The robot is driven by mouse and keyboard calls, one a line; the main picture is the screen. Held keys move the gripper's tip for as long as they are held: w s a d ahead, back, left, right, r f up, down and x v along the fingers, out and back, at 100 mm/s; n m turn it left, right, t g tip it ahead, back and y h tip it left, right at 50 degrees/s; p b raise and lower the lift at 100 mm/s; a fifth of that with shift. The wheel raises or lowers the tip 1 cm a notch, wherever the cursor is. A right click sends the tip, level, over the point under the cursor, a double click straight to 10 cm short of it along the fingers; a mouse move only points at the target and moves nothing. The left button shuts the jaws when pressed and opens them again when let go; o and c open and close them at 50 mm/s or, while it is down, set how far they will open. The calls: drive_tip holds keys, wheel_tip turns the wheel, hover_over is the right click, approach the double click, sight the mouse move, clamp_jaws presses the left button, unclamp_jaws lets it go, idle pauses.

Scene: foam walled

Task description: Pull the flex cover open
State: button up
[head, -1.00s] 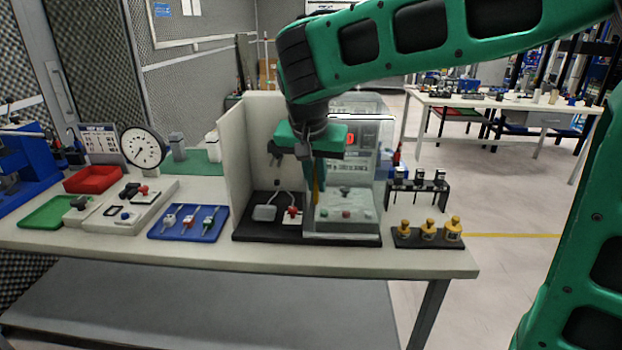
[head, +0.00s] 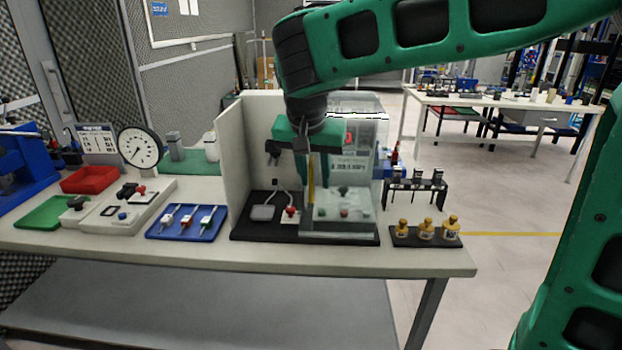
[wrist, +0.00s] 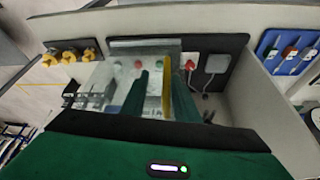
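The flex cover (head: 350,150) is a clear box-like cover standing over a control panel on the bench, and it also shows in the wrist view (wrist: 95,82). A yellow upright strip (head: 311,182) runs along its left edge in the head view; the strip is also in the wrist view (wrist: 167,88). My gripper (head: 312,178) points down at this edge. In the wrist view its two green fingers (wrist: 158,85) are apart, with the yellow strip between them, closer to the right finger. A gap shows beside the left finger. Contact with the strip cannot be told.
A cream upright panel (head: 232,165) stands left of the cover. A blue tray (head: 184,236) with several small tools lies further left. Yellow bottles (head: 426,232) on a black base and a black rack (head: 415,187) stand to the right. The front bench strip is clear.

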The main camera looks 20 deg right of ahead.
drive_tip(key=v, duration=0.9)
drive_tip(key=shift+r, duration=0.35)
drive_tip(key=s+d+f+g, duration=0.1)
drive_tip(key=s+d+f, duration=0.2)
drive_tip(key=d, duration=0.4)
drive_tip(key=s+d+f+g, duration=0.1)
drive_tip(key=s+d+f, duration=0.2)
drive_tip(key=d, duration=0.4)
drive_tip(key=s+d+f, duration=0.3)
drive_tip(key=s+d, duration=0.1)
drive_tip(key=d, duration=0.3)
drive_tip(key=s+d+f+g+y, duration=0.1)
drive_tip(key=s+d+f, duration=0.1)
drive_tip(key=s+f, duration=0.3)
drive_tip(key=s+d+f+g+y, duration=0.1)
drive_tip(key=s+f, duration=0.5)
drive_tip(key=s, duration=0.6)
drive_tip(key=shift+d+m, duration=0.3)
drive_tip(key=shift+d, duration=0.55)
